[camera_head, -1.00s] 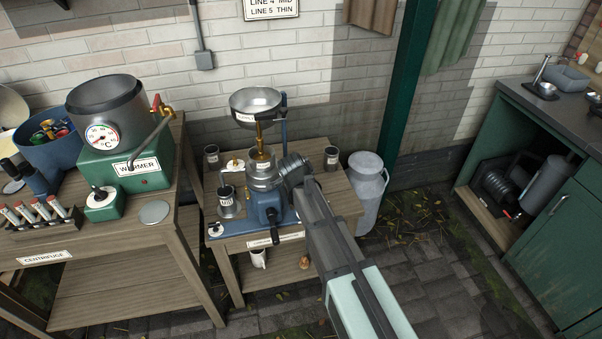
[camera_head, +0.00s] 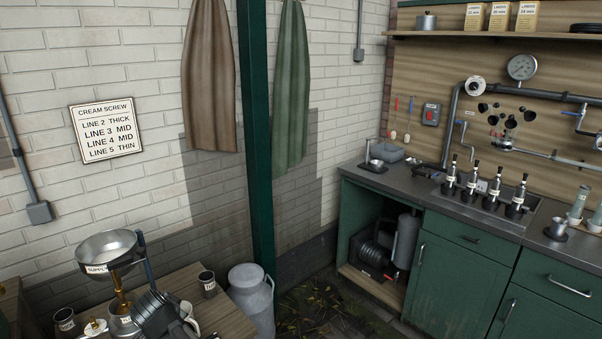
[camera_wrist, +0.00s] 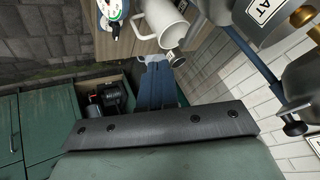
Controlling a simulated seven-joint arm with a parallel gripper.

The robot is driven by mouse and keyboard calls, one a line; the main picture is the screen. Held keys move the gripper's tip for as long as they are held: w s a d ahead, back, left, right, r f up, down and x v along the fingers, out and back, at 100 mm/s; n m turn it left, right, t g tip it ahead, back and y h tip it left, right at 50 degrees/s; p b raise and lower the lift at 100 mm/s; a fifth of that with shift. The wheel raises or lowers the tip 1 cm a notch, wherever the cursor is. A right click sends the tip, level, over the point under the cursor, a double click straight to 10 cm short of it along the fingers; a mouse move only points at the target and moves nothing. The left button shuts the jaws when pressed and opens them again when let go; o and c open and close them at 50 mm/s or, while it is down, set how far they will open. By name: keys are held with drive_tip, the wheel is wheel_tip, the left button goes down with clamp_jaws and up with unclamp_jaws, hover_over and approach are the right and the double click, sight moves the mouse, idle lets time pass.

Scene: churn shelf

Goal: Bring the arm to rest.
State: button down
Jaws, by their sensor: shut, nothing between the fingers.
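My gripper's fingers (camera_wrist: 154,82) show in the wrist view, blue-grey and close together, with nothing held between them. They extend from a dark bolted bar (camera_wrist: 160,127). They appear next to a pale cylinder with a handle (camera_wrist: 165,18), and I cannot tell whether they touch it. In the head view a dark ribbed piece (camera_head: 155,312) is at the lower left by the bowl stand; I cannot tell whether it is part of my arm. My fingers are not clearly seen there.
A metal bowl (camera_head: 106,246) stands over the wooden table (camera_head: 222,318). A grey milk can (camera_head: 250,295) is beside it, near a green post (camera_head: 257,150). A green cabinet (camera_head: 460,275) with a dark counter is at the right. Floor shows between can and cabinet.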

drive_tip(key=s+d+f+n+g, duration=0.4)
drive_tip(key=s+d+f+n, duration=0.3)
drive_tip(key=f+n, duration=0.4)
drive_tip(key=s+d+f+g+h, duration=0.2)
drive_tip(key=s+d+f, duration=0.1)
drive_tip(key=d+f, duration=0.65)
drive_tip(key=s+d+f+g+h, duration=0.1)
drive_tip(key=s+d+f+g, duration=0.15)
drive_tip(key=d+f, duration=0.65)
drive_tip(key=s+d+f+m+g, duration=0.2)
drive_tip(key=s+d+f, duration=0.2)
drive_tip(key=d, duration=0.6)
drive_tip(key=s+d+f+m+g, duration=0.1)
drive_tip(key=s+d+f+m, duration=0.2)
drive_tip(key=s+d, duration=0.6)
drive_tip(key=s+d+f+m+g, duration=0.2)
drive_tip(key=s+d+f, duration=0.4)
drive_tip(key=d, duration=0.4)
drive_tip(key=shift+s+d+f+g+y, duration=0.3)
drive_tip(key=shift+s+f+g+y, duration=0.1)
drive_tip(key=shift+f, duration=0.2)
